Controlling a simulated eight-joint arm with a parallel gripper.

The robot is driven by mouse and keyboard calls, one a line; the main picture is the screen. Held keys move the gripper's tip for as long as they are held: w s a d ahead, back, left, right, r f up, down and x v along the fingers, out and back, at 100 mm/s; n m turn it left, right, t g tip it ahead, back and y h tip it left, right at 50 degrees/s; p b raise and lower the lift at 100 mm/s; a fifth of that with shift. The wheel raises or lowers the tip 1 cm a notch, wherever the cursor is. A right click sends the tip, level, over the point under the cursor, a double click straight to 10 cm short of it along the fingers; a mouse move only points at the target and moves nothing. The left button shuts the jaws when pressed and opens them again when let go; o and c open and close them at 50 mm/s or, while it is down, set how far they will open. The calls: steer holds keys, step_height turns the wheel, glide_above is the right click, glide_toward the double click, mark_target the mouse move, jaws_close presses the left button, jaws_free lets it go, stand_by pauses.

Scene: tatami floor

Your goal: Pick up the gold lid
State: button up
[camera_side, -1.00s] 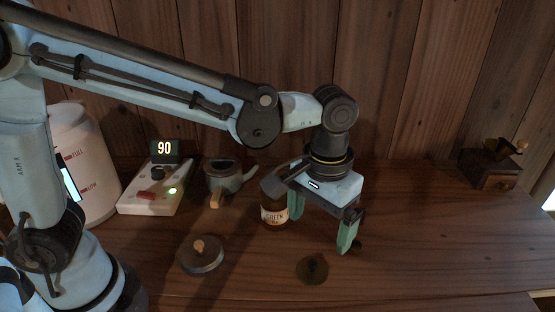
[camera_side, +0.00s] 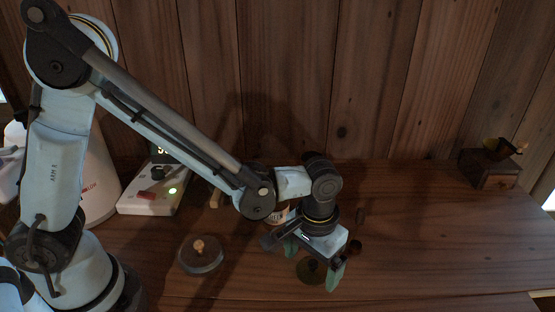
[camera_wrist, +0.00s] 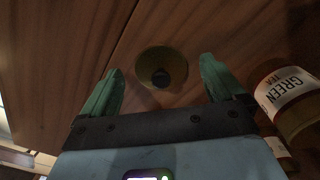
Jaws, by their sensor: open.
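The gold lid (camera_side: 308,270) is a dark yellowish disc with a dark knob, lying on the wooden table in the side view. In the wrist view the gold lid (camera_wrist: 162,66) lies flat between and just beyond my two green fingertips. My gripper (camera_side: 312,266) is open and empty, pointing down close over the lid, with its fingers on either side. In the wrist view my gripper (camera_wrist: 158,78) shows both fingers spread wider than the lid. In the side view the gripper hides part of the lid.
A jar labelled green tea (camera_wrist: 287,92) stands close beside my gripper. A grey lid with a wooden knob (camera_side: 200,254) lies to the left. A white device with a green light (camera_side: 152,192) and a wooden box grinder (camera_side: 490,170) stand farther back.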

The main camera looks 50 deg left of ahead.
steer(key=shift+f, duration=0.4)
steer(key=c, duration=1.1)
steer(key=shift+r, duration=0.15)
